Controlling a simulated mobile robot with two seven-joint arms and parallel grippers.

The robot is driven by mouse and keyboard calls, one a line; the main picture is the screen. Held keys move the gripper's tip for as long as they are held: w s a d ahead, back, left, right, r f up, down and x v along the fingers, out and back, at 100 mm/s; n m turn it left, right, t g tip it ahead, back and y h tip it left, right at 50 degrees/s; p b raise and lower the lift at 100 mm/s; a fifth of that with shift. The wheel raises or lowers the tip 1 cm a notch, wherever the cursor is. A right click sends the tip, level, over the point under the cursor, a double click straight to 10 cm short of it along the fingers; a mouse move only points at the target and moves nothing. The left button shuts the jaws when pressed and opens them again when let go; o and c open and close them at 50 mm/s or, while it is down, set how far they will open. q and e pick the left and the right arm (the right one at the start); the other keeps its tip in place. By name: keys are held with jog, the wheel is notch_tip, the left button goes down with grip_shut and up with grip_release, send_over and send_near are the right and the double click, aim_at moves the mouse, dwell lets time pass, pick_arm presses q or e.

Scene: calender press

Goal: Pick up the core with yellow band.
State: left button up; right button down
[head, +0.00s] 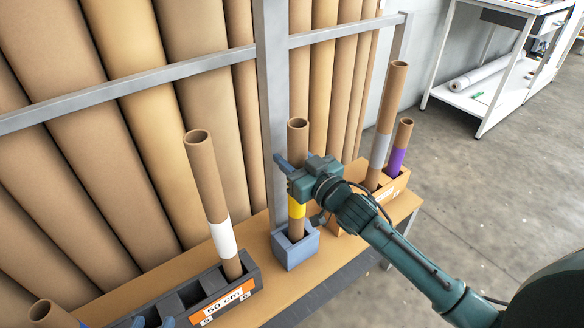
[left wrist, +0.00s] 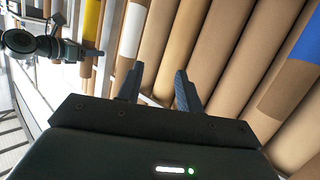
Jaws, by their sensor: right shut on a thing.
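The core with yellow band (head: 298,140) is a brown cardboard tube standing upright in a small blue-grey holder (head: 296,252). My right gripper (head: 295,180) is shut on it, just above the yellow band and well above the holder. The yellow-banded core also shows at the upper left in the left wrist view (left wrist: 91,18), with my right arm beside it. My left gripper (left wrist: 160,90) is open with nothing between its fingers. In the head view, only what look like its blue fingertips (head: 153,322) show at the bottom edge.
A core with white band (head: 205,170) leans in a dark rack (head: 248,272) labelled 50 cm. Another core (head: 50,312) stands lower left. At right, a cardboard-coloured box (head: 398,186) holds a grey-banded core (head: 390,105) and a purple-banded core (head: 401,140). Large rolls stand behind a metal rail.

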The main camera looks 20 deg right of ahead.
aim_at(292, 133)
notch_tip(292, 133, up, 7)
jog(key=shift+f+p, duration=0.1)
jog(key=shift+p, duration=0.7)
pick_arm(q)
jog(key=shift+w+d+g, duration=0.1)
jog(key=shift+g, duration=0.2)
pick_arm(e)
jog(key=v, duration=1.9)
jog(key=shift+s, duration=0.3)
jog(key=shift+d+f, duration=0.1)
jog(key=shift+f, duration=0.05)
